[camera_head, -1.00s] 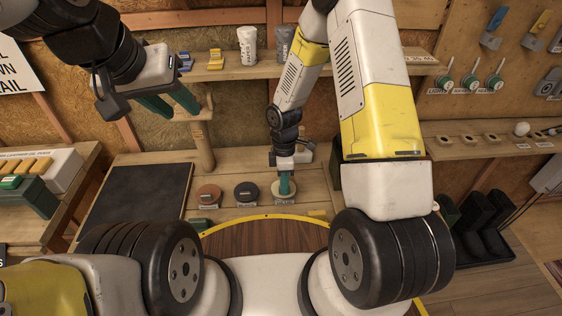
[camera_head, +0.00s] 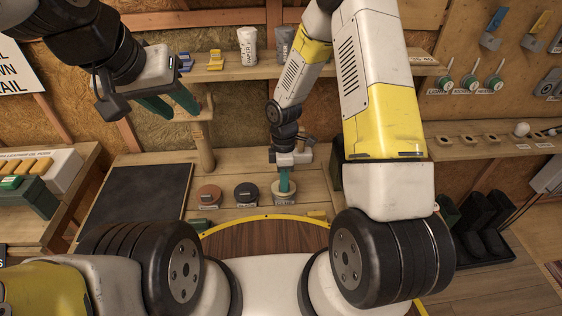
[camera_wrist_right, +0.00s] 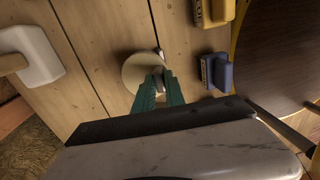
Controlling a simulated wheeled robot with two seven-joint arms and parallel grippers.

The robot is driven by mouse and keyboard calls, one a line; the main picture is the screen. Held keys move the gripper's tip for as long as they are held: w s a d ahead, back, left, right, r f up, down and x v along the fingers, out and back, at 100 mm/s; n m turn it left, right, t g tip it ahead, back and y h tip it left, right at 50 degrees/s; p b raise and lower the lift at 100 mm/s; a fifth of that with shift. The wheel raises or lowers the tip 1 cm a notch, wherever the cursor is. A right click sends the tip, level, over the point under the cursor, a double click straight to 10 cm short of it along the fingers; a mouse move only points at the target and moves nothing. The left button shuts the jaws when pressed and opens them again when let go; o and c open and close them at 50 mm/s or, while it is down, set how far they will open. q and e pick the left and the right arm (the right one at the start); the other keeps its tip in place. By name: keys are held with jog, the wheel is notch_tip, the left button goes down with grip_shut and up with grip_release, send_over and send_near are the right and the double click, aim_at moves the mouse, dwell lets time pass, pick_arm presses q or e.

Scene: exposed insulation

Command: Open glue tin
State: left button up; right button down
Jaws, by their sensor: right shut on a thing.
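A round cream tin (camera_head: 291,196) with a label on its front stands on the wooden bench, at the right end of a row of three. My right gripper (camera_head: 284,187) points down onto its top. In the right wrist view the pale round top (camera_wrist_right: 137,72) lies under the gripper's green fingers (camera_wrist_right: 160,84), which are close together. They are shut on a part of the tin's lid that they mostly hide; I cannot tell whether the lid is apart from the tin. My left gripper (camera_head: 181,113) is open and empty, raised in front of the back wall.
A brown tin (camera_head: 208,194) and a black tin (camera_head: 246,192) stand left of the cream one. A black mat (camera_head: 135,205) lies further left. A wooden post (camera_head: 201,145) stands behind, and a shelf with bags runs above. A yellow-rimmed round table (camera_head: 262,235) is in front.

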jog(key=shift+w+r, duration=0.4)
jog(key=shift+w, duration=0.25)
jog(key=shift+w+r, duration=0.35)
jog(key=shift+w, duration=0.3)
jog(key=shift+w+d+r, duration=0.15)
jog(key=shift+w+r, duration=0.05)
jog(key=shift+w, duration=0.4)
jog(key=c, duration=1.4)
grip_release()
jog(key=shift+w+f, duration=0.1)
jog(key=shift+c, duration=0.2)
